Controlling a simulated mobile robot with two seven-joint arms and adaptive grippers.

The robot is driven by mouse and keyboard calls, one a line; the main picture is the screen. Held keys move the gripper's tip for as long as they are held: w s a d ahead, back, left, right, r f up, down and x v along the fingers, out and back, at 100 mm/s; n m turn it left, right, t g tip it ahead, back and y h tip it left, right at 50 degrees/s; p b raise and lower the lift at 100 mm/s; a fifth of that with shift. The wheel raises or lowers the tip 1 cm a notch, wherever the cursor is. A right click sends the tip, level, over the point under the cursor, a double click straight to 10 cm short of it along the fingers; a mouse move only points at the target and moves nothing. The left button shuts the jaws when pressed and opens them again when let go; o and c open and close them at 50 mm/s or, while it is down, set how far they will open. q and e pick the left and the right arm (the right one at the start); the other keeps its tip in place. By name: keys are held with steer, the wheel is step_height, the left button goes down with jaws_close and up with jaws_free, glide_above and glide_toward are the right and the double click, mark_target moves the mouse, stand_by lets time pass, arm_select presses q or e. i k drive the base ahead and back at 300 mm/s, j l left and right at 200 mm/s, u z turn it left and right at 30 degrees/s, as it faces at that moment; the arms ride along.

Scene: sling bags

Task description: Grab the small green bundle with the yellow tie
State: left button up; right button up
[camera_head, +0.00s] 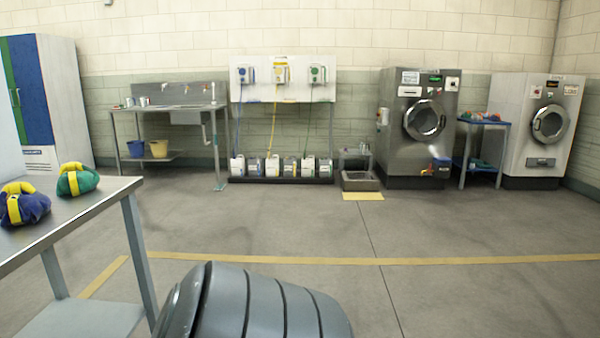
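A small green bundle with a yellow tie (77,180) sits on the metal table (95,202) at the left, near its far right corner. A blue bundle with a yellow tie (24,205) sits on the same table, nearer and to the left of the green one. The two look close together but apart. Neither of my grippers shows in the head view, and nothing is seen touching the green bundle.
A large grey ribbed rounded shape (265,305) fills the bottom middle. The concrete floor (450,225) right of the table is open. Washing machines (420,125), a sink bench (185,105), a dispenser rack (283,80) and a cabinet (60,95) stand along the back.

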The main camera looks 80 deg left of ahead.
mark_target(76, 179)
steer(key=u, duration=4.05)
